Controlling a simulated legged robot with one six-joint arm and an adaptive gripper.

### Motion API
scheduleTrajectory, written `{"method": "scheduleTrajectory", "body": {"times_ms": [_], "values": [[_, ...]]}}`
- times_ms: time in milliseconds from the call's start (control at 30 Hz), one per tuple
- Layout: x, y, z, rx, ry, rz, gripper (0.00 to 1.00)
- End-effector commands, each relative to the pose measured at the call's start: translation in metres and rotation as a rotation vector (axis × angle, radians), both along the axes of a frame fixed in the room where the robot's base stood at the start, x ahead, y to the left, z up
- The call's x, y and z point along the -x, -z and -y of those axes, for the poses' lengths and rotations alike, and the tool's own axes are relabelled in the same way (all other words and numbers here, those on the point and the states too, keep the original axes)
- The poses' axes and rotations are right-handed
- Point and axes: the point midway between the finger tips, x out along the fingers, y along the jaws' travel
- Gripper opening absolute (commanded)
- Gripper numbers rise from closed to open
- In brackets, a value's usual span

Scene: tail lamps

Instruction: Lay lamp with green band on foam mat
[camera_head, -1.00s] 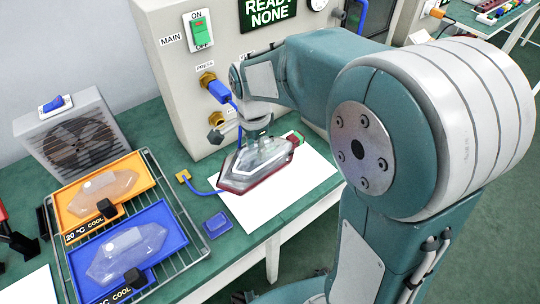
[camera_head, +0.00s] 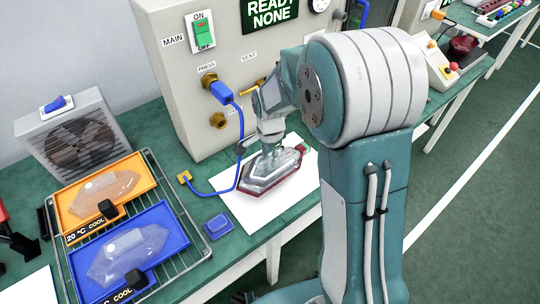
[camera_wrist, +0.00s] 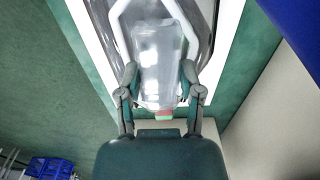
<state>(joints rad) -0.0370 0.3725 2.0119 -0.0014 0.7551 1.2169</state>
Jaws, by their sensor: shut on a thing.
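The lamp (camera_head: 270,174) has a clear body and a dark red rim. It is over the white mat (camera_head: 290,198), which I take for the foam mat, and lies roughly level; I cannot tell whether it touches. My gripper (camera_head: 268,150) is above the lamp, shut on its clear upper part. In the wrist view the lamp (camera_wrist: 158,60) sits between the two fingers of my gripper (camera_wrist: 159,76), with the white mat (camera_wrist: 93,42) showing past its sides. A small green and red piece (camera_wrist: 164,115) shows at its near end. The rest of any green band is hidden.
A blue cable (camera_head: 238,165) loops from the panel plug (camera_head: 221,92) to a yellow fitting (camera_head: 184,177), left of the lamp. A wire rack (camera_head: 203,247) holds orange and blue trays with clear lenses.

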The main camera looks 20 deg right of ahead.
Motion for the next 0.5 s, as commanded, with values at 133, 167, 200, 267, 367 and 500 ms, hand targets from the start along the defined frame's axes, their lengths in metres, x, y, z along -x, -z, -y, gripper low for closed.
{"method": "scheduleTrajectory", "body": {"times_ms": [133,167,200,267,367,500], "values": [[-0.0001,0.0018,0.0000,0.000,0.000,0.000,0.61],[-0.0001,0.0018,0.0000,0.000,0.000,0.000,0.75],[0.0000,0.0018,0.0000,0.000,0.000,-0.001,0.82],[0.0000,0.0018,-0.0001,0.000,0.000,-0.001,0.82],[0.0000,0.0017,-0.0001,0.000,0.000,-0.001,0.82],[0.0000,0.0016,0.0000,0.000,0.000,-0.001,0.82]]}}
